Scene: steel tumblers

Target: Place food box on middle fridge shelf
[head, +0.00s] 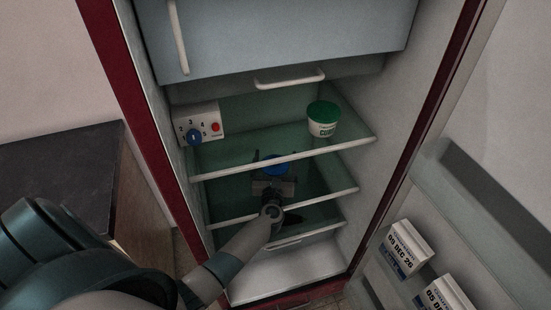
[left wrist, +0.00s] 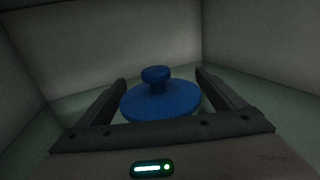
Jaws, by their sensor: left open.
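The food box shows as a round blue lid with a knob (head: 274,162) inside the fridge, behind and below the upper shelf's front edge; its body is hidden. In the left wrist view the blue lid (left wrist: 160,101) lies between my open fingers, with small gaps at both sides. My left gripper (head: 273,184) reaches in above the middle shelf (head: 325,199) and is open at the box. Whether the box rests on the shelf is hard to see. My right gripper is not in view.
A white tub with a green lid (head: 322,119) stands on the upper glass shelf (head: 350,144). The open door at right holds two cartons, one here (head: 403,248). A dark counter (head: 60,175) stands left of the fridge.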

